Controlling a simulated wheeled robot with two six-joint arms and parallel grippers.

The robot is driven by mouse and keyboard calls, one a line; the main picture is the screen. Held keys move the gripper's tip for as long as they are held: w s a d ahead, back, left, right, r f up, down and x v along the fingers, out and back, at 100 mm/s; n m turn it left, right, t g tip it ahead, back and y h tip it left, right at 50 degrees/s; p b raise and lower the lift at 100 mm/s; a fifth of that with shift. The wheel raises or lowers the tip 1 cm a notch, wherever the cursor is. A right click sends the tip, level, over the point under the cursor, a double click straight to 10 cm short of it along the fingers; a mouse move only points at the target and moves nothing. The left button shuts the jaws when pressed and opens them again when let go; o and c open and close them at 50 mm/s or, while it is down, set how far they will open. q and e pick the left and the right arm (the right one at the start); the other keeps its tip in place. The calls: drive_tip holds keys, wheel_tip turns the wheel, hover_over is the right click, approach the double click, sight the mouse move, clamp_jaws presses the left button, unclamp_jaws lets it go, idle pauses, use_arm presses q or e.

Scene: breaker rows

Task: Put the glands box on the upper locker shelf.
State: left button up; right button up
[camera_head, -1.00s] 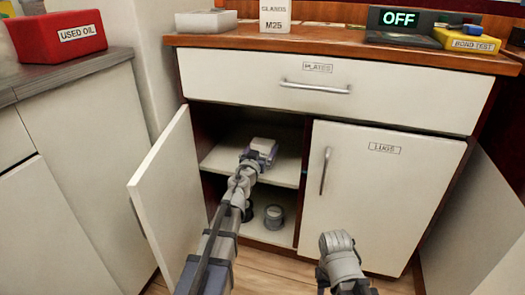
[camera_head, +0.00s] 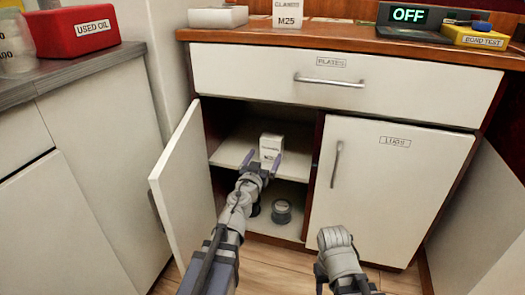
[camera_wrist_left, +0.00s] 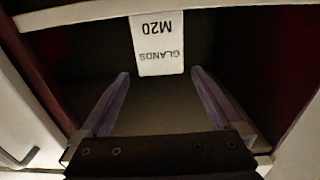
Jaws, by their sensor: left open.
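The white glands box (camera_head: 271,145), marked GLANDS M20 in the left wrist view (camera_wrist_left: 157,45), stands upright on the upper locker shelf (camera_head: 231,151). My left gripper (camera_head: 263,158) reaches in through the open locker door. Its fingers are spread and empty, and in the left wrist view the fingertips (camera_wrist_left: 160,74) lie to either side of the box's near end, with a gap on both sides. My right arm's end (camera_head: 336,240) is low in front of the closed LUGS door; its fingers do not show clearly.
The open locker door (camera_head: 182,190) stands left of my left arm. A dark round item (camera_head: 282,211) sits on the locker floor below the shelf. A GLANDS M25 box (camera_head: 288,14) stands on the counter (camera_head: 345,36). The PLATES drawer (camera_head: 330,83) is shut above.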

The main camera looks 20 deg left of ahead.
use_arm(q)
drive_tip(key=shift+s, duration=1.1)
drive_tip(key=s+d+f+n+g+y, duration=0.1)
drive_tip(key=s+f+g+y, duration=0.2)
drive_tip(key=s+f+g, duration=0.35)
drive_tip(key=s+d+f+n+g+y, duration=0.15)
drive_tip(key=s+f+g, duration=0.25)
drive_tip(key=f, duration=0.5)
drive_tip(key=s+d+f+m+g+h, duration=0.1)
drive_tip(key=s+d+f+m+g, duration=0.2)
drive_tip(key=s, duration=0.4)
drive_tip(key=s+d+f+m+g+h, duration=0.1)
drive_tip(key=s+d+f+m+g, duration=0.2)
drive_tip(key=s+d, duration=0.4)
drive_tip(key=shift+s+d+f+g+h, duration=0.3)
drive_tip(key=shift+s+g, duration=0.3)
drive_tip(key=shift+g, duration=0.25)
drive_tip(key=shift+r, duration=0.1)
